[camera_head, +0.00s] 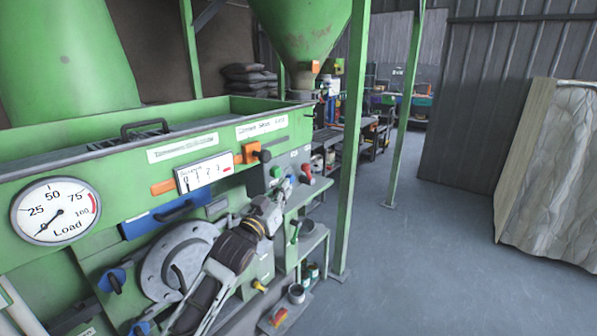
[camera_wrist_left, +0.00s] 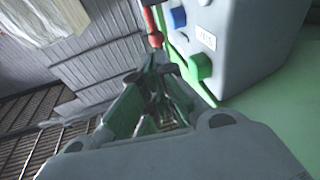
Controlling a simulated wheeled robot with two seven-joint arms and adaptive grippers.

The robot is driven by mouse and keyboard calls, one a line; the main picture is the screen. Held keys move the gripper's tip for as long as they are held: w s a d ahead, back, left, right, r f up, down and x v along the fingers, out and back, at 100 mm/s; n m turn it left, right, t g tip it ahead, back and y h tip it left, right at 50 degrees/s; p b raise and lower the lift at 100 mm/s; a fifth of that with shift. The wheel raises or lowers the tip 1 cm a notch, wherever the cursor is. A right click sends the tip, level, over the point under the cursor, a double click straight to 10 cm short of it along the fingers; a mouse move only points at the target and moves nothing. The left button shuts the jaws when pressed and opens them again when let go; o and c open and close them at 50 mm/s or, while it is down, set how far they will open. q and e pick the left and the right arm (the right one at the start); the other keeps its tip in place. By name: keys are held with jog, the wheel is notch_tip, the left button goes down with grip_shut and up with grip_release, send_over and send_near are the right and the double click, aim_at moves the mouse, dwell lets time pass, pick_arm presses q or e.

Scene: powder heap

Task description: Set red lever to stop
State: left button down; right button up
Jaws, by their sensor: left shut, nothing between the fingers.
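The red lever (camera_head: 307,170) stands at the right end of a grey control box on the green machine. In the left wrist view the red lever (camera_wrist_left: 151,24) shows at the top centre, just beyond the fingertips. My left gripper (camera_head: 279,196) is in front of the control box, below and left of the lever. In the left wrist view my left gripper (camera_wrist_left: 158,68) has its fingers together and empty. I cannot tell whether it touches the lever. My right gripper is not in view.
A blue knob (camera_head: 289,181) and a green knob (camera_head: 276,171) sit on the control box (camera_wrist_left: 235,40) beside the lever. A green post (camera_head: 352,140) stands to the right. A load gauge (camera_head: 55,211) is at the left.

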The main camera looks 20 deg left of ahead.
aim_at(304, 164)
pick_arm(q)
jog(key=p+x, duration=0.1)
jog(key=x, duration=0.9)
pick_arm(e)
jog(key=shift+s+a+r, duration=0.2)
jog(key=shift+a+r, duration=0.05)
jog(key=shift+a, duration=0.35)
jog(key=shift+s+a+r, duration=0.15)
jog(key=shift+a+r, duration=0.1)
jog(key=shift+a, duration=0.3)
pick_arm(q)
jog(key=shift+p, duration=0.35)
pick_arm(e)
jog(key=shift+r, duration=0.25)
